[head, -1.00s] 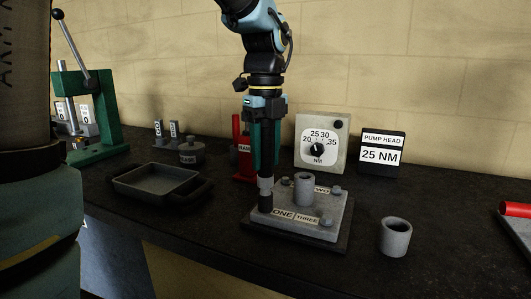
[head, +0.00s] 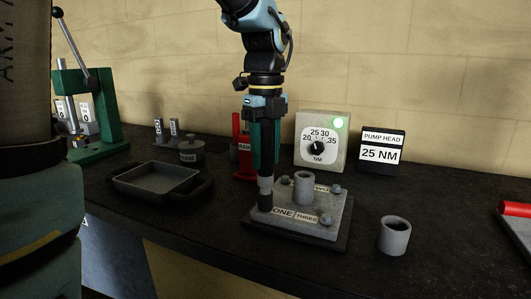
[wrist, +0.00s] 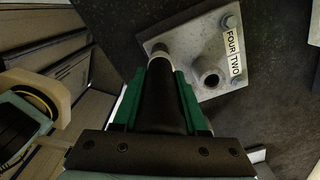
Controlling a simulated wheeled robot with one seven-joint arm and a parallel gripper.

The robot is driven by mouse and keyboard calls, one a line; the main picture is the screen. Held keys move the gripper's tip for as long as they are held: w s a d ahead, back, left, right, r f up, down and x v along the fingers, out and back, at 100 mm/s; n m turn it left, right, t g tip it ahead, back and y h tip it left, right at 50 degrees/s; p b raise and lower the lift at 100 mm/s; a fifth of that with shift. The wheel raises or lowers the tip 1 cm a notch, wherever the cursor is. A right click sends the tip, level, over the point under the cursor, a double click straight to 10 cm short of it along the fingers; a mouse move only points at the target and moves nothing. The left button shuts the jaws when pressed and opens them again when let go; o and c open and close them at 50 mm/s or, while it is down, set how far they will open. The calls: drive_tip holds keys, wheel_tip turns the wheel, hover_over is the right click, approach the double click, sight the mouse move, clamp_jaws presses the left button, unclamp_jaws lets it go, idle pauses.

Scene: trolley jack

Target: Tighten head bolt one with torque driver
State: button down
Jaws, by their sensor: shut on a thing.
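My gripper (head: 264,148) is shut on the dark torque driver (head: 265,190), which stands upright. Its lower end is at the corner of the grey pump head plate (head: 320,226) by the label ONE (head: 284,212), and it hides bolt one. In the wrist view the driver (wrist: 160,95) lies between the green fingers and reaches the plate (wrist: 190,45). Bolt three (head: 326,219) shows near the label THREE. Labels FOUR and TWO (wrist: 234,57) show in the wrist view. The torque dial box (head: 322,140) has a green lamp lit, and its pointer aims up near 25 to 30.
A sign (head: 381,152) reads PUMP HEAD 25 NM. A grey cup (head: 394,236) stands right of the plate. A black tray (head: 158,181), a lidded pot (head: 191,151), a red jack (head: 240,147) and a green press (head: 92,115) stand to the left.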

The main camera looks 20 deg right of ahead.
sight(266, 129)
drive_tip(key=shift+r+p, duration=2.4)
drive_tip(key=shift+r, duration=0.2)
